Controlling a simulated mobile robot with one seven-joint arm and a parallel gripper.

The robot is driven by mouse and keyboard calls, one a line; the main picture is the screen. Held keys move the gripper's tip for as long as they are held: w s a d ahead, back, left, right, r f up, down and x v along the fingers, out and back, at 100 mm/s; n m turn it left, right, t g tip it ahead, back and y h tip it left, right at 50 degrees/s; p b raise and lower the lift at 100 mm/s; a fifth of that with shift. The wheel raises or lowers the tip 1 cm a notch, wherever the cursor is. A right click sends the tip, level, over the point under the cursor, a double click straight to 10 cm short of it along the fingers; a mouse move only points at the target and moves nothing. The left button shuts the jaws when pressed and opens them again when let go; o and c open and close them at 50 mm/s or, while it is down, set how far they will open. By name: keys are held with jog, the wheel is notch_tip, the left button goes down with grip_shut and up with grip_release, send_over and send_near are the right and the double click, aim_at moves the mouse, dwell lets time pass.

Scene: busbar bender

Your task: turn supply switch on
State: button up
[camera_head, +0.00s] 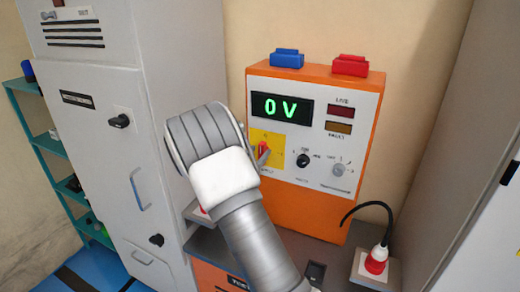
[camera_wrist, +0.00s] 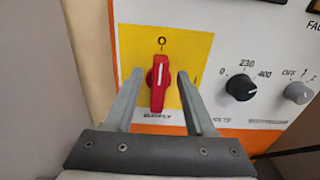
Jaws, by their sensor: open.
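The supply switch (camera_wrist: 159,82) is a red rotary handle on a yellow plate (camera_wrist: 190,50). Its white mark is upright, toward the "O" label. In the head view the red handle (camera_head: 262,149) shows just right of my arm. My gripper (camera_wrist: 156,75) is open, with one finger on each side of the red handle. I cannot tell whether either finger touches it. The orange supply unit's display (camera_head: 282,108) reads "0 V" in green.
Right of the switch are a black voltage knob (camera_wrist: 240,86) and a grey knob (camera_wrist: 298,93). Blue (camera_head: 286,58) and red (camera_head: 350,65) blocks sit on top of the unit. A grey cabinet (camera_head: 95,130) stands at left.

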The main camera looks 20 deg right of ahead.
jog(key=shift+x, duration=0.85)
grip_shut()
